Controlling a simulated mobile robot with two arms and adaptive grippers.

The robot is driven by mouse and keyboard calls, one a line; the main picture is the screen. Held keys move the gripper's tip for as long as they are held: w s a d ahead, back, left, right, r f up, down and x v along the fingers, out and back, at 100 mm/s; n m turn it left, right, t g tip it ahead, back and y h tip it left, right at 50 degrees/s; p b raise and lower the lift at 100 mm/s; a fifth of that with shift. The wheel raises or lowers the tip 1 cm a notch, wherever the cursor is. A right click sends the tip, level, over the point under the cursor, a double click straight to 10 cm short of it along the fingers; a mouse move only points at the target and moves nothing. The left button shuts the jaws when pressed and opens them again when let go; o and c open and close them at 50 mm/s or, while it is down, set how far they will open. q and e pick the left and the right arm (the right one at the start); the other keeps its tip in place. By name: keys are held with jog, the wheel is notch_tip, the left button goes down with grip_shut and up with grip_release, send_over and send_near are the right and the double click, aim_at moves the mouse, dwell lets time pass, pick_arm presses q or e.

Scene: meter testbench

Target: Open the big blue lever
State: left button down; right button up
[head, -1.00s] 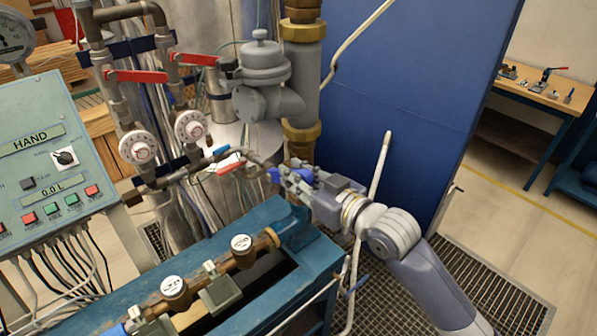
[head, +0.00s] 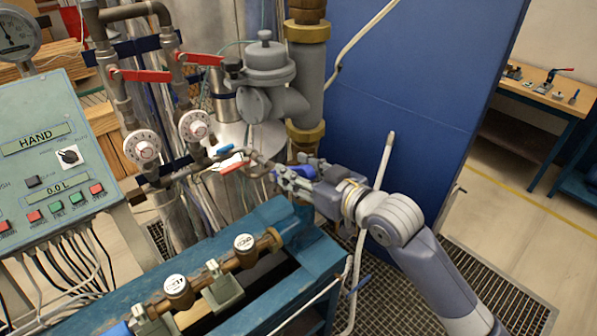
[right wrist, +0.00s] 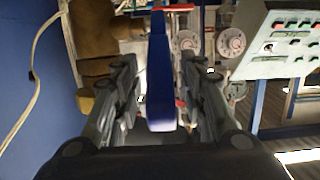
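The big blue lever is mostly hidden behind my right gripper (head: 277,176) in the head view, where a blue piece (head: 303,171) shows between the fingers. In the right wrist view the blue lever (right wrist: 160,75) stands upright in the middle, between the two fingers of my right gripper (right wrist: 162,85). The fingers are open, with a gap visible on each side of the lever. My left gripper is not in view.
Red-handled valves (head: 137,76) and white dials (head: 142,147) stand left of the gripper. A teal bench (head: 110,300) carries brass meters below. A blue panel (head: 400,100) stands behind, with a pale pole (head: 385,160) close to my right arm.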

jog(key=shift+s+d, duration=0.1)
jog(key=shift+s, duration=0.05)
jog(key=v, duration=1.1)
jog(key=shift+s+d, duration=0.15)
jog(key=shift+s, duration=0.1)
jog(key=shift+r, duration=0.1)
